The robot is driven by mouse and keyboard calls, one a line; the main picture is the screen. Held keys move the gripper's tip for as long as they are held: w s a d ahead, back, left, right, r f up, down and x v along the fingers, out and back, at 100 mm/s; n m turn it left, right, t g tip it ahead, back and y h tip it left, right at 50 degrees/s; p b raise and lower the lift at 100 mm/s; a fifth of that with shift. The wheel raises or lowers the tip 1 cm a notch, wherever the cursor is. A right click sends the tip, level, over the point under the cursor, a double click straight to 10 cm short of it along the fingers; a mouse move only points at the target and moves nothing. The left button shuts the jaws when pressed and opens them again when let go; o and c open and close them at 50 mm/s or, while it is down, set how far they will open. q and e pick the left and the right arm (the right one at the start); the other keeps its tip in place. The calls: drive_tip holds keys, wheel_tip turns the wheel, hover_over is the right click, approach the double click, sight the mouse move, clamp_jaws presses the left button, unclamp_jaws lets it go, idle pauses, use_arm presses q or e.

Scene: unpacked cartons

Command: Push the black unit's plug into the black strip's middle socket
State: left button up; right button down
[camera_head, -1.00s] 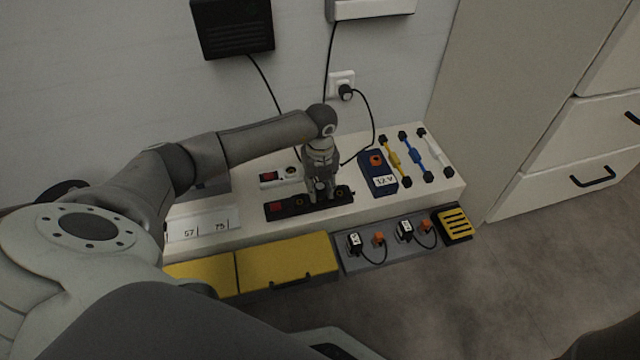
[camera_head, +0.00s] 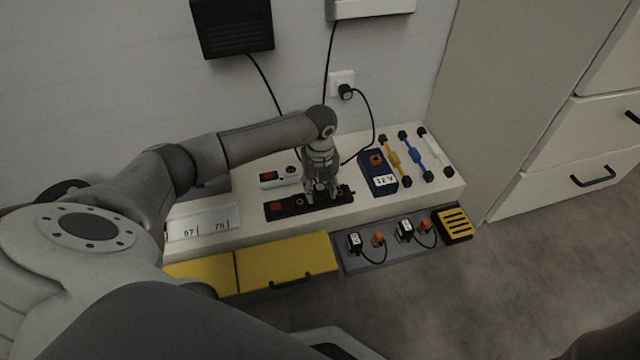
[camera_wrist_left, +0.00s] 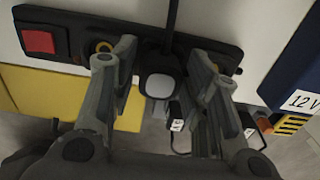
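The black unit (camera_head: 232,27) hangs on the wall, its cord running down behind my left arm. The black strip (camera_head: 287,210) lies along the white bench's front edge; its red switch and an orange-ringed socket show in the left wrist view (camera_wrist_left: 103,46). My left gripper (camera_head: 321,192) is low over the strip, pointing down. In the wrist view its open fingers (camera_wrist_left: 163,58) stand either side of a black plug (camera_wrist_left: 160,72), with gaps both sides. The plug sits at the strip's middle, cord upward; its pins and socket are hidden, so its depth cannot be told. My right gripper is out of view.
A white strip (camera_head: 270,179) lies behind. A dark blue 12 V box (camera_head: 377,164) and coloured leads (camera_head: 418,154) are to the right. A yellow drawer front (camera_head: 285,260) and grey panel with small plugs (camera_head: 372,256) lie in front. A wall-socket cord hangs close behind the gripper.

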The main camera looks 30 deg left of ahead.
sight(320, 187)
use_arm(q)
drive_tip(key=shift+o, duration=0.4)
drive_tip(key=shift+r, duration=0.15)
wheel_tip(320, 187, up, 12)
